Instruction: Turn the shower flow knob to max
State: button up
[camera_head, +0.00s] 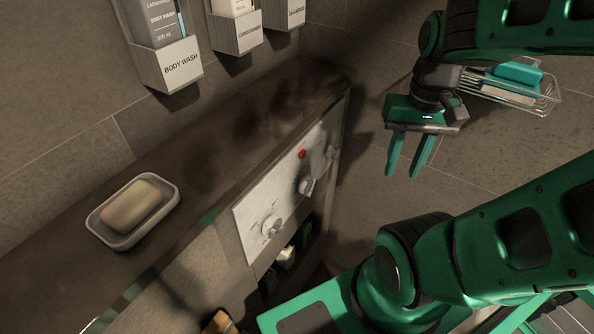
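A pale shower control panel (258,208) is set in the front face of the ledge, in the middle of the camera_head view. It carries a round knob (271,227) at its near end, with small markings around it, too small to read. A second knob (308,186) sits farther along, below a red dot (302,154), and another fitting shows near the far end. I cannot tell which one sets the flow, or its setting. My gripper (401,176) is to the right of the panel, apart from it. Its two green fingers point down, spread and empty.
A soap dish (166,206) with a bar of soap (131,203) stands on the dark ledge (215,150). Wall holders with a body wash bottle (158,22) hang above. A wire basket (551,102) is behind my gripper. Dark shelves with items (287,258) are below the panel.

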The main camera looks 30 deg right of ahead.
aim_at(272, 225)
jog(key=u, duration=0.45)
jog(key=k, duration=1.95)
